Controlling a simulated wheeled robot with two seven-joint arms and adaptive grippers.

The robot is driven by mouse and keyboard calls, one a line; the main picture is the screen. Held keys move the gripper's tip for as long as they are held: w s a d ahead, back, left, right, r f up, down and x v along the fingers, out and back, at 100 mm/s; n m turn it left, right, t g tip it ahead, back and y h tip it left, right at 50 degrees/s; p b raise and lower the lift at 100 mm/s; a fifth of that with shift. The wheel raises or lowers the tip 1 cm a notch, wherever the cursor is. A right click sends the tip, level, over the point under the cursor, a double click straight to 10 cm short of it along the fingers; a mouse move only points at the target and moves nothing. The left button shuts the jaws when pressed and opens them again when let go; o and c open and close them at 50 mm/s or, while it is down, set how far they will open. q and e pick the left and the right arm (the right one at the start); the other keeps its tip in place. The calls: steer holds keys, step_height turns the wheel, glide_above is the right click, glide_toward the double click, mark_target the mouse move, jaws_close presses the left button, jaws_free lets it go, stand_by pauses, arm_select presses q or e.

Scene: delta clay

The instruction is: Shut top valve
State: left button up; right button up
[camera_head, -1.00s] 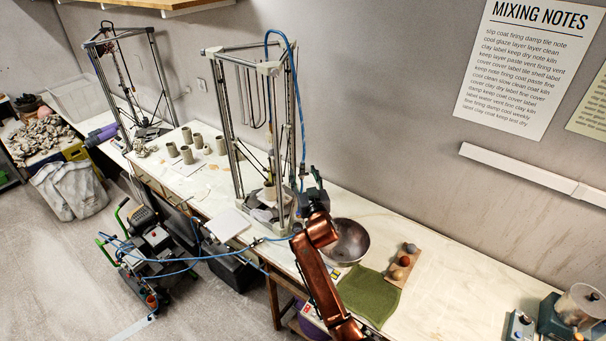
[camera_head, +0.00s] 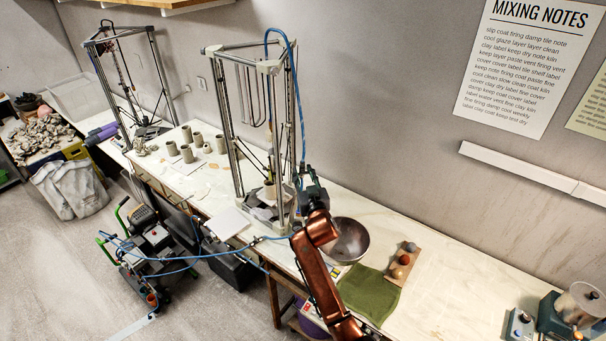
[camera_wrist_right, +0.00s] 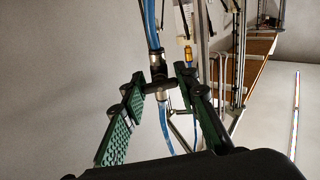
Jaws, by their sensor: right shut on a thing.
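The top valve (camera_wrist_right: 158,72) is a small dark metal fitting in line with the blue hose (camera_wrist_right: 150,25), with a short dark handle (camera_wrist_right: 159,89). My right gripper (camera_wrist_right: 160,80) has its green ridged fingers on either side of the handle and is shut on it. In the head view the right gripper (camera_head: 304,178) is beside the front right post of the printer frame (camera_head: 282,130), where the hose (camera_head: 301,100) comes down. The valve is too small to make out there. My left gripper is in neither view.
A metal bowl (camera_head: 350,240), a green cloth (camera_head: 368,293) and a wooden board with balls (camera_head: 404,262) lie close to my right arm. Several clay cups (camera_head: 187,154) stand left of the frame. A fitting (camera_head: 257,240) sits on the hose at the table's front edge.

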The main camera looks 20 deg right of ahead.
steer(key=shift+m+b, duration=0.4)
steer(key=shift+m, duration=0.7)
steer(key=o, duration=1.1)
steer(key=shift+o, duration=0.2)
steer(key=s, duration=1.2)
steer(key=shift+a, duration=0.4)
